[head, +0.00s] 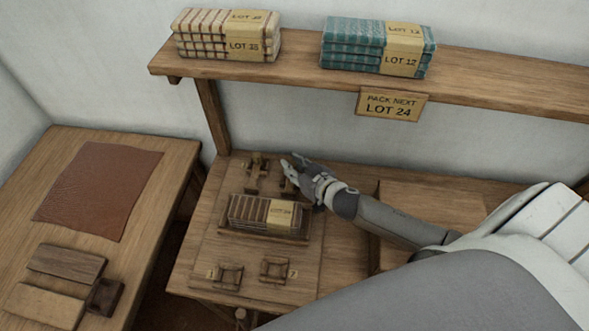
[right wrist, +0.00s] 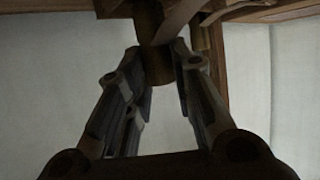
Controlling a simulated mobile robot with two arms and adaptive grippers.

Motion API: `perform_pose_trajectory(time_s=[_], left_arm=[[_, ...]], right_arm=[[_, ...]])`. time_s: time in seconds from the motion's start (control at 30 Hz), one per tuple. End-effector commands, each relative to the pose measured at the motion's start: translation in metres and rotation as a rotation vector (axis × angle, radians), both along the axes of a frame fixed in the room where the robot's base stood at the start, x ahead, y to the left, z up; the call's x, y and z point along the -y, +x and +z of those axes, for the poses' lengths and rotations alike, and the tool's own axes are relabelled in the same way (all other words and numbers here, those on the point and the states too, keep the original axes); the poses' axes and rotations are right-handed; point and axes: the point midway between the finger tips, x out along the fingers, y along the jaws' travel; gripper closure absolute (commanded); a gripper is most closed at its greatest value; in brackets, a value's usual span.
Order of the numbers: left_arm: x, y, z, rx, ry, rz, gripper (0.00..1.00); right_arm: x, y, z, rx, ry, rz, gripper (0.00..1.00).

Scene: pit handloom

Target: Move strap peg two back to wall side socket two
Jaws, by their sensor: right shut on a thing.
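My right gripper (head: 291,166) reaches in from the right to the wall side of the wooden board. In the right wrist view its fingers (right wrist: 158,60) close on a dark wooden piece, which looks like the strap peg (right wrist: 155,66). The peg is mostly hidden by the gripper in the head view. The right wall-side socket (head: 288,186) is just below the fingers and partly covered; I cannot tell whether the peg is seated. The left wall-side fitting (head: 257,175) holds a peg. Two front sockets, left (head: 229,276) and right (head: 275,270), look empty. My left gripper is not in view.
A striped cloth stack (head: 264,214) lies in a tray between the socket rows. A shelf (head: 480,72) with two cloth bundles and a hanging sign (head: 391,104) runs above. A side table (head: 185,155) with a brown cloth stands left.

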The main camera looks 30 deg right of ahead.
Motion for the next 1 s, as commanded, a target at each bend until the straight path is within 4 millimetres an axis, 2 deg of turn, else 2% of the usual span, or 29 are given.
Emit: perform_pose_trajectory(time_s=[0.17, 0.57, 0.6, 0.73, 1.0], left_arm=[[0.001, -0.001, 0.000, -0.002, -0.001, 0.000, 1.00], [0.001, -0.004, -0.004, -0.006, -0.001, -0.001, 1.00], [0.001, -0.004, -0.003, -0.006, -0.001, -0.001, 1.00], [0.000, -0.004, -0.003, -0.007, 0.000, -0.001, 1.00], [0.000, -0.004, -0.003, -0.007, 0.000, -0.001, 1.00]], right_arm=[[0.000, 0.000, -0.016, 0.000, 0.001, -0.001, 0.94], [0.000, 0.000, -0.022, 0.000, 0.001, 0.000, 0.94], [0.000, 0.000, -0.020, 0.000, 0.000, 0.000, 0.72], [0.000, -0.001, -0.020, 0.000, 0.000, 0.000, 0.56], [0.000, 0.000, -0.020, 0.000, 0.000, -0.001, 0.56]])
